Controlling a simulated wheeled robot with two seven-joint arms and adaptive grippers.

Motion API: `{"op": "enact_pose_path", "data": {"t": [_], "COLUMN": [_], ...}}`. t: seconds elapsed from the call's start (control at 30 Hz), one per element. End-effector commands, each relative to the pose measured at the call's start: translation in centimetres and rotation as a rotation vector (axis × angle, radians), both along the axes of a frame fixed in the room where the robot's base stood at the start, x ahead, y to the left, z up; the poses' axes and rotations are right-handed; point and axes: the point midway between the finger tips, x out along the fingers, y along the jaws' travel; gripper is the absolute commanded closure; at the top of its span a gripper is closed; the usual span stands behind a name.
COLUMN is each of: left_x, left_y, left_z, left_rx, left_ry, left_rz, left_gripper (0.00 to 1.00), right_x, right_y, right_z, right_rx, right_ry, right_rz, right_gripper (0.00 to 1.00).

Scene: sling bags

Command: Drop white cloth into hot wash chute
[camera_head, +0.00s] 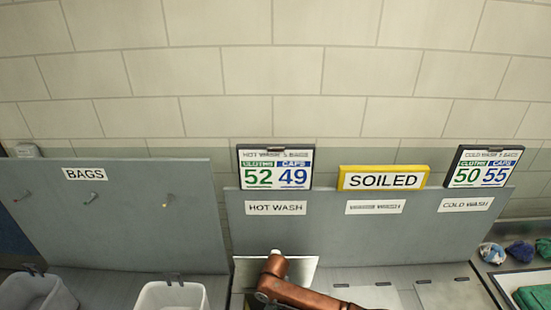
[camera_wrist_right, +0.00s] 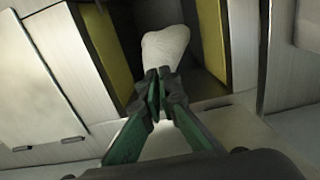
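In the right wrist view my right gripper (camera_wrist_right: 158,84) has its fingers brought together on the lower end of a bunched white cloth (camera_wrist_right: 166,47). The cloth is in front of a dark opening (camera_wrist_right: 201,77) with yellow inner sides. In the head view my right arm reaches down beneath the HOT WASH label (camera_head: 275,208), in front of a raised pale flap (camera_head: 303,268); the gripper and cloth are hidden there. My left gripper is not in view.
Flat closed lids (camera_head: 450,293) lie to the right, under the COLD WASH label (camera_head: 465,204). A white bin (camera_head: 172,296) stands below the BAGS panel (camera_head: 110,215). Rolled caps (camera_head: 492,253) and a tray with green cloth (camera_head: 535,297) are at far right.

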Motion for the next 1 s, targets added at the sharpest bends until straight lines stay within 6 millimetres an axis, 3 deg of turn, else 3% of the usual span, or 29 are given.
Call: {"op": "enact_pose_path", "data": {"t": [0.1, 0.4, 0.6, 0.9, 1.0], "left_x": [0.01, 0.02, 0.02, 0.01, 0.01], "left_y": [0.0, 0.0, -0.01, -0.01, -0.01], "left_z": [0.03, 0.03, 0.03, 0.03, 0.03], "left_rx": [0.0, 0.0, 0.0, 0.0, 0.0], "left_ry": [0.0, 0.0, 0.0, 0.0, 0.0], "left_rz": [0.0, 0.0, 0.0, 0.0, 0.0], "left_gripper": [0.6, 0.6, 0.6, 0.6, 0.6], "right_x": [0.01, 0.02, 0.03, 0.03, 0.03], "right_y": [0.0, -0.01, -0.01, -0.02, -0.02], "right_z": [0.06, 0.08, 0.08, 0.08, 0.08], "right_rx": [0.0, 0.0, 0.0, 0.0, 0.0], "right_ry": [0.0, 0.0, -0.001, -0.001, -0.001], "right_rz": [0.0, 0.0, 0.0, 0.0, 0.0], "right_gripper": [1.0, 0.78, 0.78, 0.57, 0.56]}}
